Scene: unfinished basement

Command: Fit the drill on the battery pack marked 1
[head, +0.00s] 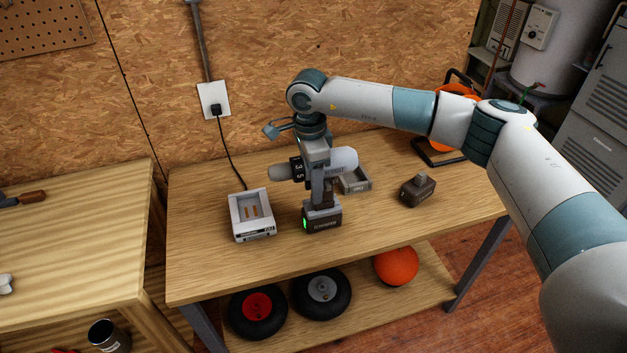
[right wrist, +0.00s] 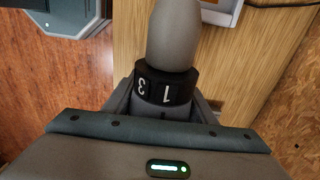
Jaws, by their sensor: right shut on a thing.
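The drill (head: 344,160) is upright in my right gripper (head: 317,162), its grey nose pointing left and its handle down. In the right wrist view the drill's nose (right wrist: 174,38) and black numbered collar show between the fingers of my right gripper (right wrist: 165,108). A dark battery pack (head: 322,222) with a green light stands on the table directly under the handle; the handle's foot appears to meet its top, but I cannot tell if it is locked. Another dark battery pack (head: 418,191) stands apart to the right. I cannot read the packs' marks surely. My left gripper is out of view.
A white charger (head: 237,222) with an empty bay stands left of the drill, its cord running to a wall outlet (head: 214,100). The table (head: 390,230) is clear in front. An orange item (head: 455,92) stands at the back right.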

